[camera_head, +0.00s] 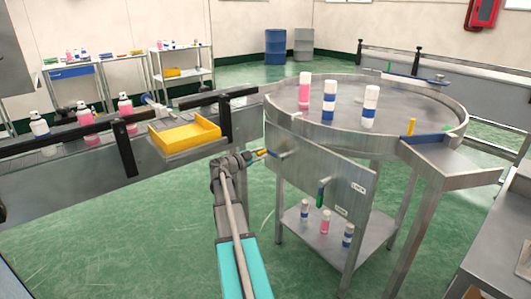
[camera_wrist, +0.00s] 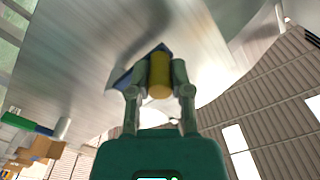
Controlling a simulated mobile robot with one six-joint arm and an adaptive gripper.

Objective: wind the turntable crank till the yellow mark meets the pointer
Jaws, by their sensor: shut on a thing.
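The turntable (camera_head: 350,92) is a round steel table with a raised rim, right of centre in the head view. Its crank has a yellow handle (camera_wrist: 158,76) with a blue part behind it, at the upper left of the steel front panel. My gripper (camera_head: 262,153) is shut on this handle; in the wrist view its two fingers (camera_wrist: 159,85) stand on either side of it. A yellow upright peg (camera_head: 411,127) stands at the turntable's near right edge beside a blue bar (camera_head: 432,138). I cannot tell which of these is mark or pointer.
A green-handled lever (camera_head: 320,198) hangs lower on the panel (camera_head: 335,172); it also shows in the wrist view (camera_wrist: 25,122). Three cans (camera_head: 330,101) stand on the turntable and more on the shelf below. A yellow tray (camera_head: 184,136) is left of my arm.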

